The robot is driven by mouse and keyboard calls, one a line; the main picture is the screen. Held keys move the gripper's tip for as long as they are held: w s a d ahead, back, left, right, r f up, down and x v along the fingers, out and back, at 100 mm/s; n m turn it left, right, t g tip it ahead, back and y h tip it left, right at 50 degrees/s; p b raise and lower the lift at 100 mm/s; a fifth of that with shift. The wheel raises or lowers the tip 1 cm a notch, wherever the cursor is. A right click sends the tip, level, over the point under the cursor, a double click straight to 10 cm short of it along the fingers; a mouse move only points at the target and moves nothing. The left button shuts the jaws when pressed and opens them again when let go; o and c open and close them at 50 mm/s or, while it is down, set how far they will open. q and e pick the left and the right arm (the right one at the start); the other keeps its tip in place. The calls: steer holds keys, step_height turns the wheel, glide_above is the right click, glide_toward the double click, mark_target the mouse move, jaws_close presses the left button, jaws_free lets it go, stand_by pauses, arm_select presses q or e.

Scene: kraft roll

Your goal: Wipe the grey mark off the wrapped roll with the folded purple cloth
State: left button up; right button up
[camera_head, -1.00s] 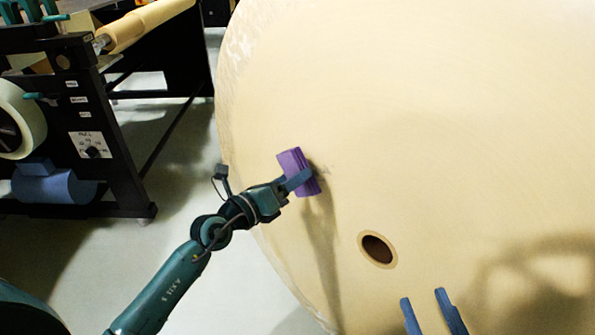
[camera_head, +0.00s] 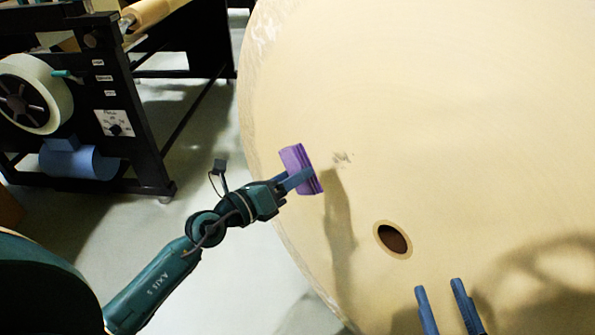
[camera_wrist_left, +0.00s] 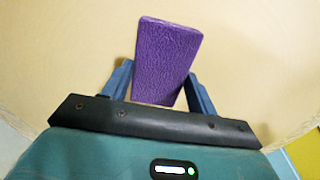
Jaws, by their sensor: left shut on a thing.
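The wrapped roll (camera_head: 440,100) is a large tan disc face filling the right of the head view, with a dark core hole (camera_head: 393,239). The grey mark (camera_head: 342,158) is a small smudge on its face, just right of the purple cloth. My left gripper (camera_head: 301,178) is shut on the folded purple cloth (camera_head: 297,158), near the roll's left edge. The cloth also shows upright between the fingers in the left wrist view (camera_wrist_left: 166,60). I cannot tell whether the cloth touches the roll. My right gripper (camera_head: 441,305) shows two blue fingers, apart with nothing between them, at the bottom.
Arm shadows fall on the roll face.

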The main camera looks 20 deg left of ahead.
arm_select(q)
steer(key=shift+s+a, duration=0.15)
steer(key=shift+s, duration=0.1)
steer(key=shift+w, duration=0.15)
steer(key=p+x, duration=0.1)
steer(key=x, duration=0.3)
steer(key=shift+w+r, duration=0.1)
steer(key=shift+p+x, duration=0.35)
steer(key=shift+x, duration=0.85)
steer(key=shift+x, duration=1.1)
